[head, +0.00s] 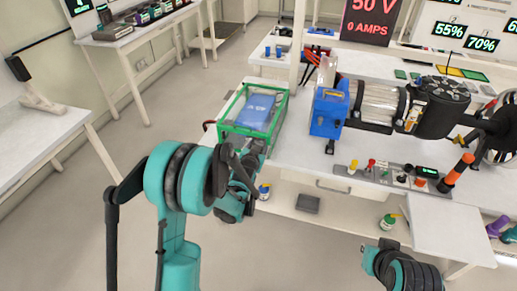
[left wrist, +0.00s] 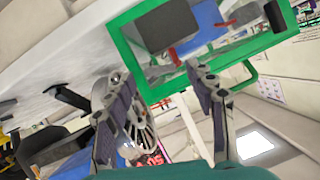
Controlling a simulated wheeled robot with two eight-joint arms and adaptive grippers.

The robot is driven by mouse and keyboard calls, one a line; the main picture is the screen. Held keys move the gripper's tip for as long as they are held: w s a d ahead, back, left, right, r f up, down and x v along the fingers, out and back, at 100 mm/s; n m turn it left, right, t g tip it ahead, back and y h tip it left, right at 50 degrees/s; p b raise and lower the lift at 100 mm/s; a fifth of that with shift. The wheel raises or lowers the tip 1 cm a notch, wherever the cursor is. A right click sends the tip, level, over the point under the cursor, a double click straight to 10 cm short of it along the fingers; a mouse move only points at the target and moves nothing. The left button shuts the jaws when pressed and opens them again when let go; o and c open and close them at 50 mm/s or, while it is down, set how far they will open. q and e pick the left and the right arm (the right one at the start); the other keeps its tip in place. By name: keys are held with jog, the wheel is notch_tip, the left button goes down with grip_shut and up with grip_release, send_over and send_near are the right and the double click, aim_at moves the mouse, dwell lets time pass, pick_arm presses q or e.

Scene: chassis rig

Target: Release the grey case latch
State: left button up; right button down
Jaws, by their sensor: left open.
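The case (head: 224,127) has a green frame and clear walls and stands on the left end of the white bench, with a blue block (head: 258,109) inside. In the left wrist view the green frame (left wrist: 125,50) is close ahead, tilted. A dark grey piece (left wrist: 166,24) shows within the frame, and a small red piece (left wrist: 174,57) is at its lower edge; I cannot tell which part is the latch. My left gripper (head: 254,150) is at the case's near side. In the wrist view its fingers (left wrist: 155,73) are apart and empty, just short of the frame. My right gripper (head: 378,252) is low at right.
A blue-ended motor rig (head: 328,112) stands right of the case. A control panel (head: 395,176) with knobs lies along the bench's front edge. A side table (head: 455,232) juts out at right. The floor at left is clear.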

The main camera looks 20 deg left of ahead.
pick_arm(q)
jog(key=shift+w+f, duration=0.15)
jog(key=shift+w, duration=0.25)
jog(key=c, duration=1.2)
jog(key=shift+o, duration=0.2)
jog(key=shift+a+n+h, duration=0.2)
jog(key=shift+n+h, duration=0.5)
jog(key=shift+n, duration=0.4)
jog(key=o, duration=1.2)
jog(key=shift+c, duration=0.2)
